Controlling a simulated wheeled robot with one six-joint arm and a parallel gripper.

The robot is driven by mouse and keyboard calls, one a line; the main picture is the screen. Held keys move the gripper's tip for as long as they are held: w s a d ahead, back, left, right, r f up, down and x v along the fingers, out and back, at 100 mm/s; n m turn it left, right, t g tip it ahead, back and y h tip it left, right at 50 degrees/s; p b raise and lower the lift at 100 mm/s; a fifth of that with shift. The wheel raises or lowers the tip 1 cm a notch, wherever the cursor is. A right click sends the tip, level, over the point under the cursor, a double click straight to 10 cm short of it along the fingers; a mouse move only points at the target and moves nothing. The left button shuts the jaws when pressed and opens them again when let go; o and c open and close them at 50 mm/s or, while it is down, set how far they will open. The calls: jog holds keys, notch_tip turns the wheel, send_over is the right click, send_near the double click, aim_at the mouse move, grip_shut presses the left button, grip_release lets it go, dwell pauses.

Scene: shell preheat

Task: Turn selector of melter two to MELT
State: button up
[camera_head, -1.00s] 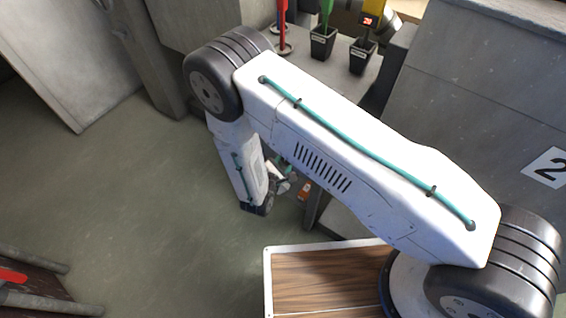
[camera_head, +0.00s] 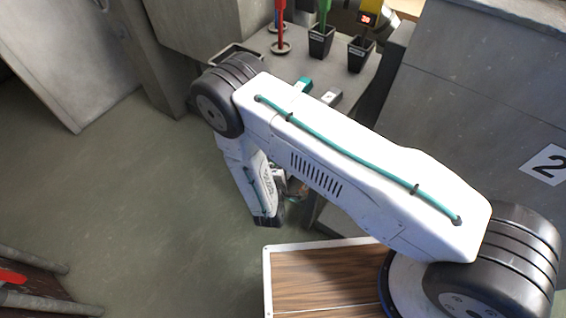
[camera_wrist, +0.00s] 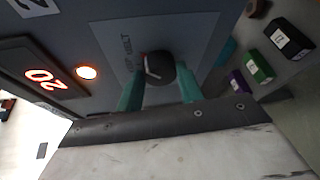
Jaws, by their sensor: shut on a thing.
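In the wrist view, the selector (camera_wrist: 157,68) is a dark round knob with a pale pointer line, on a lighter plate (camera_wrist: 110,38) with partly legible lettering. My gripper (camera_wrist: 160,88) has its two teal fingers on either side of the knob and is shut on it. The exact pointer setting is hard to read. In the head view my arm hides the gripper and knob. A grey cabinet with a "2" label (camera_head: 548,164) stands at right.
Beside the plate are a lit orange lamp (camera_wrist: 86,72) and a display reading 20 (camera_wrist: 40,76). Several small blocks, including a green one (camera_wrist: 257,66), lie at right. In the head view, black cups (camera_head: 321,42) stand on the bench behind my arm.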

dwell(0.4)
jog(key=o, duration=1)
jog(key=f+v, duration=0.1)
jog(key=v, duration=0.6)
jog(key=shift+s+r, duration=0.4)
jog(key=shift+r, duration=0.1)
